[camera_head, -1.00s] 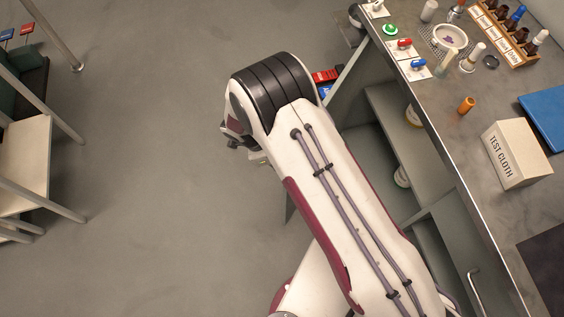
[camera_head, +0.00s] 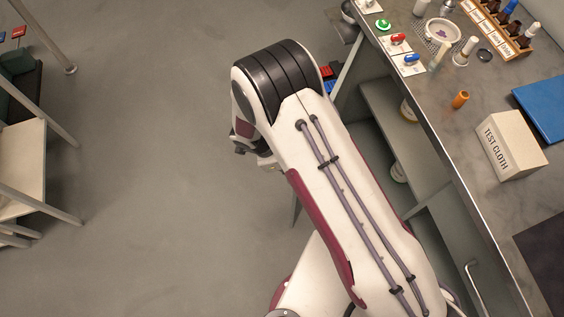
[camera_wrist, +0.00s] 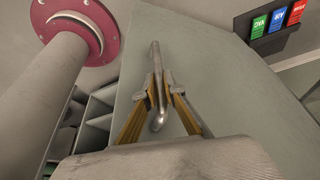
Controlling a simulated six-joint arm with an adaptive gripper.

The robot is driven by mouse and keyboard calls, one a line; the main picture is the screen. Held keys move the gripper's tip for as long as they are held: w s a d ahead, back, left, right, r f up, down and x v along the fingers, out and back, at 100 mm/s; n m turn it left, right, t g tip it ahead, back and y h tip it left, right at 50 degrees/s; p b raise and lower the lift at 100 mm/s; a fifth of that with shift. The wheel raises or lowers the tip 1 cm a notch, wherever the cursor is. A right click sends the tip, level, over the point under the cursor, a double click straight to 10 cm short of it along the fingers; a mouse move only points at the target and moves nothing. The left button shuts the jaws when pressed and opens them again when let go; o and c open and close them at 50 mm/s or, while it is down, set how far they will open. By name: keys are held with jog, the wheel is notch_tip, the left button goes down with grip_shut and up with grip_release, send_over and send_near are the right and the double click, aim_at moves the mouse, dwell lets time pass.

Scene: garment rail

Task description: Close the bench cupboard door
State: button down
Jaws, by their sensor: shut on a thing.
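In the wrist view the cupboard door (camera_wrist: 205,75) is a plain grey-green panel that fills the middle. A metal bar handle (camera_wrist: 155,55) stands on it. My gripper (camera_wrist: 160,90) is shut on this handle, one finger on each side. In the head view the bench cupboard stands open, and its shelf (camera_head: 388,112) shows with a few pale containers inside. My arm hides the gripper and handle there. A thin grey sliver (camera_head: 295,212) left of my arm may be the door's edge; I cannot be sure.
The bench top (camera_head: 450,120) holds valves, bottles, an orange cap (camera_head: 460,99) and a test cloth box (camera_head: 510,145). A table (camera_head: 22,165) stands at far left. The floor between is clear. Green, blue and red outlets (camera_wrist: 278,18) show in the wrist view.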

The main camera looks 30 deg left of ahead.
jog(key=d, duration=0.7)
jog(key=shift+w+d, duration=0.3)
jog(key=shift+d, duration=0.05)
jog(key=shift+r, duration=0.1)
jog(key=c, duration=2.5)
grip_release()
jog(key=shift+o, duration=0.4)
jog(key=shift+s+d, duration=0.1)
jog(key=shift+s+r, duration=0.1)
jog(key=v, duration=1.1)
jog(key=shift+r, duration=0.35)
